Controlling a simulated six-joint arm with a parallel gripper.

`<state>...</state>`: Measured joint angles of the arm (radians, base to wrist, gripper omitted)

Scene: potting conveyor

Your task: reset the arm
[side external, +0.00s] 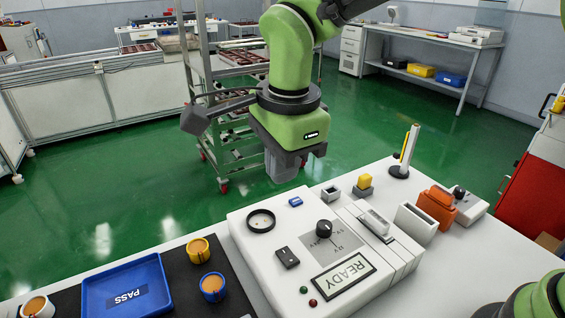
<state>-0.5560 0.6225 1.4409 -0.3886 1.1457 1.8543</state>
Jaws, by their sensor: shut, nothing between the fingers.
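My gripper (282,167) hangs below the green arm in the side external view, fingers pointing down. It is shut and empty. It is above and behind the white console (262,262), near the table's back edge, and touches nothing that I can see. The console has a black knob (324,229), a black rocker switch (287,257), a round recess (261,220) and a display reading READY (343,274).
A blue PASS tray (160,303) lies at front left, with yellow cup (198,250), blue cup (213,287) and another cup (36,306) nearby. An upright post (405,155), orange block (436,205) and white open box (415,224) stand right.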

